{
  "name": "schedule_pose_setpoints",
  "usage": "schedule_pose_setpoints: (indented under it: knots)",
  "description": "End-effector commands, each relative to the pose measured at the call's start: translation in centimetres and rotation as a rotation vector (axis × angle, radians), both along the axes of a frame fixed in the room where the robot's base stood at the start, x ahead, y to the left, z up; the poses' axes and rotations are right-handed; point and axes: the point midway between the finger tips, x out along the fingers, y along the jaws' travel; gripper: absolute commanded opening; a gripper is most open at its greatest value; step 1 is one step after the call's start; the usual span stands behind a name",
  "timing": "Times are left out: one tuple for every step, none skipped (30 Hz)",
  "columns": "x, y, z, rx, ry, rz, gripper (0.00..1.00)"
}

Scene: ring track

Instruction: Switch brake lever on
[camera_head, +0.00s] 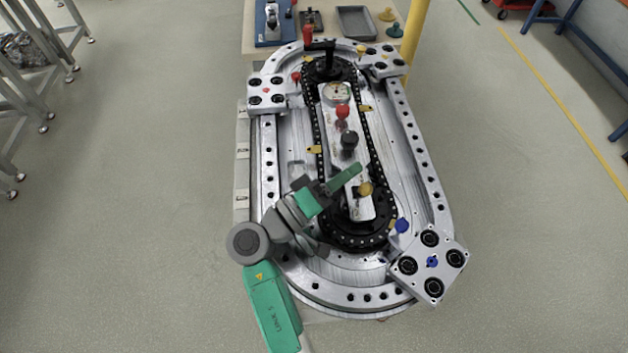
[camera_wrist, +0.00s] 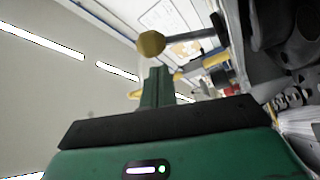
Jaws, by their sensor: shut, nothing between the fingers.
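The centre plate (camera_head: 355,205) of the ring track carries several levers. A yellow-knobbed lever (camera_head: 365,188) stands near its front end, a black-knobbed one (camera_head: 349,140) mid-plate, and a red-knobbed one (camera_head: 342,112) behind. No readable label tells which is the brake lever. My gripper (camera_head: 359,168) is shut and empty, its green fingers reaching just behind the yellow knob in the head view. In the wrist view the shut fingertips (camera_wrist: 158,70) lie just below a yellow knob (camera_wrist: 151,43), whose stem runs right. I cannot tell whether they touch it.
A black chain (camera_head: 372,130) loops around the plate. A four-hole carriage (camera_head: 432,262) stands at front right. A black crank with a red grip (camera_head: 308,35) rises at the back. A table with trays (camera_head: 357,22) lies beyond.

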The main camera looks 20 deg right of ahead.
Motion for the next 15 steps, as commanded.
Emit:
schedule_pose_setpoints:
  knots:
    - [-0.3,-0.2,-0.8,-0.010,-0.034,-0.005,0.00]
    - [-0.5,-0.2,-0.8,-0.017,-0.053,-0.007,0.00]
    - [-0.7,-0.3,-0.7,-0.023,-0.079,-0.008,0.00]
    - [-0.9,-0.3,-0.7,-0.029,-0.097,-0.010,0.00]
    - [-1.0,-0.3,-0.6,-0.035,-0.115,-0.010,0.00]
    - [-1.2,-0.3,-0.5,-0.040,-0.137,-0.011,0.00]
    - [-1.3,-0.2,-0.5,-0.045,-0.152,-0.011,0.00]
    - [-1.4,-0.2,-0.5,-0.045,-0.158,-0.010,0.00]
    - [-1.5,-0.1,-0.5,-0.045,-0.155,-0.010,0.00]
    - [-1.6,-0.1,-0.5,-0.044,-0.154,-0.010,0.00]
    - [-1.7,-0.1,-0.4,-0.044,-0.153,-0.010,0.00]
    - [-1.7,-0.1,-0.4,-0.044,-0.153,-0.009,0.00]
    - [-1.8,0.0,-0.4,-0.044,-0.153,-0.009,0.00]
    - [-1.8,0.0,-0.4,-0.044,-0.152,-0.009,0.00]
    - [-1.9,0.0,-0.4,-0.044,-0.152,-0.009,0.00]
